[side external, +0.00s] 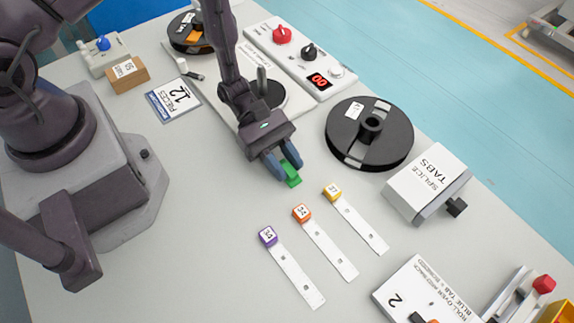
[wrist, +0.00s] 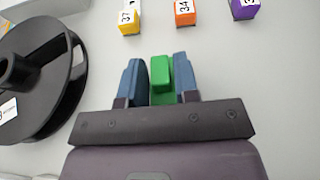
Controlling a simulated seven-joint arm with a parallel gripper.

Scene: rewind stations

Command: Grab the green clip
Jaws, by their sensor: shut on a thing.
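The green clip (side external: 291,174) is between the blue fingers of my gripper (side external: 284,168) in the side external view, over the middle of the grey table. The wrist view shows the green clip (wrist: 161,76) upright between the two fingertips of my gripper (wrist: 155,78). The fingers are shut on it. The right finger lies against the clip, and the left finger's contact is hard to make out. I cannot tell whether the clip touches the table or is slightly above it.
A black reel (side external: 369,134) lies right of my gripper. White strips with yellow (side external: 332,192), orange (side external: 302,213) and purple (side external: 268,236) tabs lie in front. A splice tabs box (side external: 428,183) stands to the right. Bare table lies left of the strips.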

